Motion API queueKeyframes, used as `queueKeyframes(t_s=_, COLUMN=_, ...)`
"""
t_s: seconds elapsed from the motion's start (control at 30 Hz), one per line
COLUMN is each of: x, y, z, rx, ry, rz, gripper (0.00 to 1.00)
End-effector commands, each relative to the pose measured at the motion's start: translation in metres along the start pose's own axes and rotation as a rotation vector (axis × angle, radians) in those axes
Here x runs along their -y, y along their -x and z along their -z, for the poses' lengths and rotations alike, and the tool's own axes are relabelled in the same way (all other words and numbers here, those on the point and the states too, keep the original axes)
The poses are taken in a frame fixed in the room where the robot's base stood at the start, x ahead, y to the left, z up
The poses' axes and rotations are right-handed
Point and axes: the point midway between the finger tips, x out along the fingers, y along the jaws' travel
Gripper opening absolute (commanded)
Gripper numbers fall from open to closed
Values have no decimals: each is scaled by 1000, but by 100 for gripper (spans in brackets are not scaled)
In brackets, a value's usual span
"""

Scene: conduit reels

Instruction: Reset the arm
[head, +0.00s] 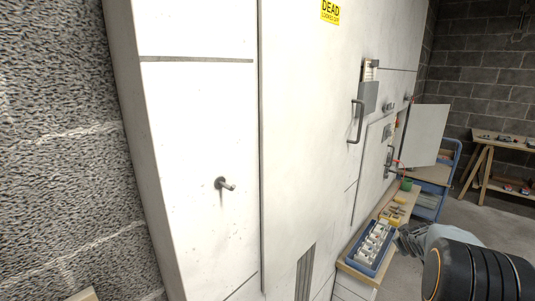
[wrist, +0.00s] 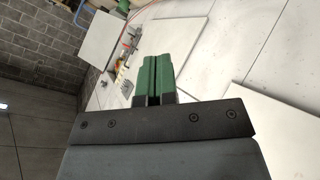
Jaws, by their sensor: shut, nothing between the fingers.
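My gripper shows in the wrist view (wrist: 157,72), its two green fingers together and nothing between them. White cabinet panels fill the space beyond the fingers. In the head view, part of my arm, black and ribbed, comes in at the lower right; the fingers are not clearly seen there. No part of my gripper is seen touching anything.
A tall white cabinet (head: 305,180) with a handle (head: 356,121) and a yellow sign (head: 330,11) fills the middle. A blue bin (head: 370,250) stands on a bench at lower right. A blue cart (head: 428,200) and wooden trestle table (head: 505,145) stand farther back. A block wall (head: 50,150) is at left.

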Motion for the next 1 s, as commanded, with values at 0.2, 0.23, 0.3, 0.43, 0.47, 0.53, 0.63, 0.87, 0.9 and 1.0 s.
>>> queueKeyframes(t_s=0.2, x=105, y=135, z=-44, rx=407, ry=-298, rz=220, gripper=0)
queueKeyframes(t_s=0.23, x=119, y=153, z=-50, rx=447, ry=-323, rz=252, gripper=0)
queueKeyframes(t_s=0.3, x=149, y=195, z=-61, rx=525, ry=-366, rz=326, gripper=0)
queueKeyframes(t_s=0.43, x=194, y=260, z=-76, rx=592, ry=-397, rz=445, gripper=0)
queueKeyframes(t_s=0.47, x=201, y=271, z=-77, rx=590, ry=-396, rz=466, gripper=0)
queueKeyframes(t_s=0.53, x=212, y=290, z=-78, rx=561, ry=-390, rz=497, gripper=0)
queueKeyframes(t_s=0.63, x=219, y=308, z=-74, rx=498, ry=-368, rz=515, gripper=0)
queueKeyframes(t_s=0.87, x=220, y=329, z=-57, rx=395, ry=-328, rz=529, gripper=0)
queueKeyframes(t_s=0.9, x=220, y=330, z=-56, rx=393, ry=-323, rz=531, gripper=0)
queueKeyframes(t_s=1.0, x=221, y=330, z=-56, rx=393, ry=-319, rz=533, gripper=0)
